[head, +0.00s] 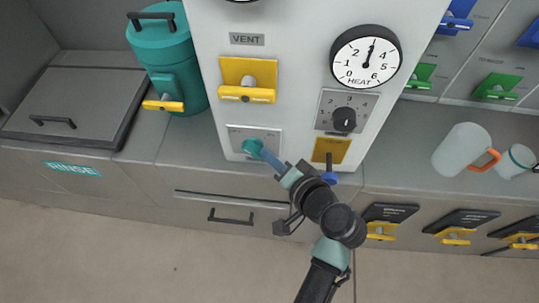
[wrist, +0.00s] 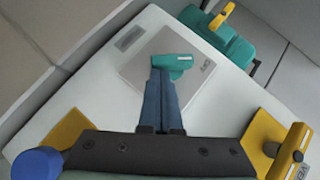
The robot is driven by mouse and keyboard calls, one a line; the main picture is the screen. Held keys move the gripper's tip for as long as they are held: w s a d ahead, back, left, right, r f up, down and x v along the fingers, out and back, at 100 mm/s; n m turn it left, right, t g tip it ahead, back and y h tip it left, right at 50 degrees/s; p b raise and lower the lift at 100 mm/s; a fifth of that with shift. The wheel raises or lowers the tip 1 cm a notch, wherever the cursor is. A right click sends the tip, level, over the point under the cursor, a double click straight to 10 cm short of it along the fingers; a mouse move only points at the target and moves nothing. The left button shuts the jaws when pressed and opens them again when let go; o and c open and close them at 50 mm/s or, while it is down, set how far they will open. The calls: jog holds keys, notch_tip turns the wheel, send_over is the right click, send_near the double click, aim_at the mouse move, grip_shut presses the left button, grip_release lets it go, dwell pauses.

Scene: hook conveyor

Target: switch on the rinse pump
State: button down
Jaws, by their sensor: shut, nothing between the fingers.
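A teal switch lever (head: 252,147) sits on a grey plate (head: 262,132) low on the white panel. My gripper (head: 262,153) is shut and empty. Its blue fingertips (wrist: 164,72) are at the lever, overlapping its lower left part; I cannot tell whether they touch. The fingers hide part of the plate below the lever.
The panel also carries a yellow VENT handle (head: 247,92), a HEAT dial (head: 366,57), a black knob (head: 344,119) and a blue knob (head: 330,175) on a yellow plate. A teal canister (head: 168,55) stands left, by a lidded basin marked RINSE (head: 73,169). Mugs (head: 462,150) stand right.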

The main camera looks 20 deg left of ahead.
jog(key=shift+f+y, duration=0.2)
jog(key=shift+y, duration=0.1)
jog(key=f+m+t+y+b, duration=0.1)
jog(key=m+t+y+b, duration=0.1)
jog(key=m+b, duration=0.2)
jog(key=a+f+m+t+y+b, duration=0.1)
jog(key=f+m+t+y+b, duration=0.1)
jog(key=b, duration=0.6)
jog(key=a+f+m+t+y+b, duration=0.1)
jog(key=m+t+y+b, duration=0.1)
jog(key=m+b, duration=0.4)
jog(key=shift+s+a+f+t+y, duration=0.1)
jog(key=shift+s+f+t+y, duration=0.25)
jog(key=shift+y, duration=0.35)
jog(key=shift+a+r+b, duration=0.1)
jog(key=shift+a+b, duration=0.05)
jog(key=shift+b, duration=0.25)
